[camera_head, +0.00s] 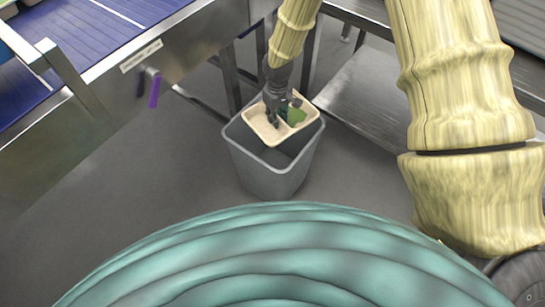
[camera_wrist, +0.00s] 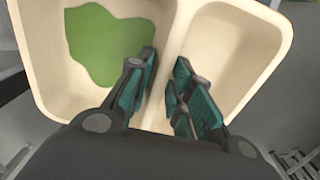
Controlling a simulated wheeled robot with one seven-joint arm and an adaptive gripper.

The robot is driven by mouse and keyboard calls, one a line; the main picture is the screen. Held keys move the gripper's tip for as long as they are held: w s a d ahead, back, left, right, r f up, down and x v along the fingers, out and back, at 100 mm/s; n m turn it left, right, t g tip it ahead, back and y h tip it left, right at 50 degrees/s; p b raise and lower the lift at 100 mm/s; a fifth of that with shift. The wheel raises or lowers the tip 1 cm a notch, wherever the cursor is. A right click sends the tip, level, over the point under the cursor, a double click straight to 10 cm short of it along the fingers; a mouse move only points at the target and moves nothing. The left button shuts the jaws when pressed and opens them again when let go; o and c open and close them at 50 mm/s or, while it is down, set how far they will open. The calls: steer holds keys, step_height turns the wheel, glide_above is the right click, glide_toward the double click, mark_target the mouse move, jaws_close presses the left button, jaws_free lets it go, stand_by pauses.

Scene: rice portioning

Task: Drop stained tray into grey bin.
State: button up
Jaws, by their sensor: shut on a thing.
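A cream tray (camera_head: 262,127) with two compartments and a green stain (camera_head: 293,115) is over the mouth of the grey bin (camera_head: 270,175). My gripper (camera_head: 274,112) is shut on the tray's middle divider. In the wrist view the tray (camera_wrist: 235,45) fills the upper part, with the green stain (camera_wrist: 105,45) in its left compartment. The fingers of my gripper (camera_wrist: 170,95) stand on either side of the divider. The tray looks tilted in the head view. Whether it touches the bin's rim I cannot tell. Much of the bin's inside is hidden by the tray.
A conveyor with a blue belt (camera_head: 80,45) and a steel side runs along the left, with a purple-handled part (camera_head: 153,90) on it. A steel table with a lower shelf (camera_head: 365,105) stands at the right behind the bin. Grey floor (camera_head: 130,190) is clear to the bin's left.

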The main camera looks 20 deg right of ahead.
steer(key=shift+f+b, duration=1.3)
steer(key=shift+f, duration=0.6)
steer(key=o, duration=0.9)
steer(key=shift+r, duration=0.1)
step_height(320, 180, up, 12)
steer(key=shift+f, duration=0.1)
